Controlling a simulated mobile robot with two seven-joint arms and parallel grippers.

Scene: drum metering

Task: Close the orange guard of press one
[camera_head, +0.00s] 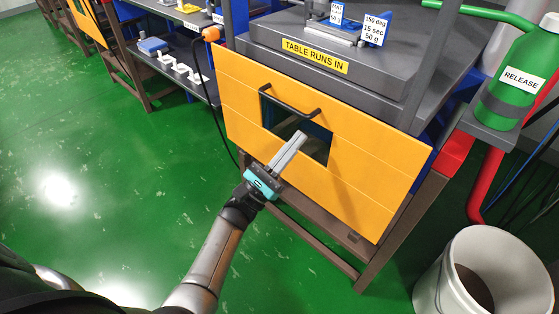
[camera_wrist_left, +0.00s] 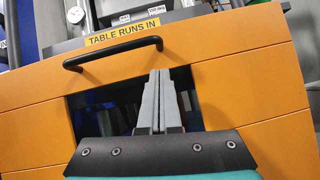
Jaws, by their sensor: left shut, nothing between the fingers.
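The orange guard (camera_head: 364,158) is a flat panel across the front of the press, below the "TABLE RUNS IN" label. It has a dark window (camera_head: 318,148) and a black bar handle (camera_head: 290,102) along the window's upper edge. My left gripper (camera_head: 302,136) is shut and empty, in front of the window and below the handle. In the left wrist view the guard (camera_wrist_left: 252,82) fills most of the picture. The handle (camera_wrist_left: 112,53) is above and left of my shut fingertips (camera_wrist_left: 159,73). I cannot tell whether the fingertips touch the guard. My right gripper is not in view.
The grey press table (camera_head: 335,65) is above the guard. A green "RELEASE" bottle (camera_head: 517,75) stands on a bracket at right. A white bucket (camera_head: 440,287) is on the floor at lower right. A bench with a grey shelf (camera_head: 175,58) is at left. The green floor (camera_head: 130,150) is clear at left.

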